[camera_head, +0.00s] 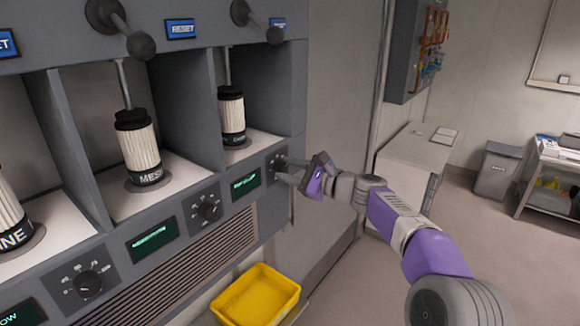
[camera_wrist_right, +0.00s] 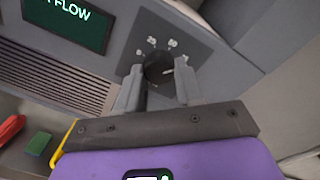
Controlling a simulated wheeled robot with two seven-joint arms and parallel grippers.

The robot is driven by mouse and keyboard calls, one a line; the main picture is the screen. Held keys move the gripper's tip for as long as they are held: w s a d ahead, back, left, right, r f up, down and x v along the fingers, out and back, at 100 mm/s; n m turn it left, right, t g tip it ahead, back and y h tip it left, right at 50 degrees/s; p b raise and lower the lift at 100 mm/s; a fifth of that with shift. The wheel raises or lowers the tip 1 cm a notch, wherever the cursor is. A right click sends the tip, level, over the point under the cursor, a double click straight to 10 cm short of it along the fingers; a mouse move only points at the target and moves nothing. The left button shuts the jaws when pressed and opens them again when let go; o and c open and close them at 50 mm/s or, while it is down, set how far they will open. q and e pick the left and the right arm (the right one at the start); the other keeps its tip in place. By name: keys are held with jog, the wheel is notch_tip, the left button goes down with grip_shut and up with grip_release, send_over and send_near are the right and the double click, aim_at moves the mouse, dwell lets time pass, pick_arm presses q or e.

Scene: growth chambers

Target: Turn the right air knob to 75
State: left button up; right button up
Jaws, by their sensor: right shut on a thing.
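The right air knob (camera_head: 280,161) is black and sits on the front panel of the rightmost chamber. My right gripper (camera_head: 283,170) is at this knob, its two fingers shut on it from either side. In the right wrist view the knob (camera_wrist_right: 157,67) lies between the fingertips of the gripper (camera_wrist_right: 159,80), with small white numbers around it. A short white mark shows on its right side, but the exact setting is hard to read. The green display (camera_head: 246,183) stands left of the knob. My left gripper is out of view.
Two more knobs, the middle one (camera_head: 208,208) and the left one (camera_head: 88,284), sit along the panel. A yellow bin (camera_head: 258,297) is below. A white cabinet (camera_head: 408,155) stands behind my arm.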

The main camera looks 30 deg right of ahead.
jog(key=shift+m, duration=0.6)
jog(key=o, duration=1)
jog(key=shift+o, duration=0.2)
jog(key=b+v, duration=0.1)
jog(key=v, duration=0.6)
jog(key=shift+s+d, duration=0.2)
jog(key=shift+s, duration=0.05)
jog(key=shift+f, duration=0.1)
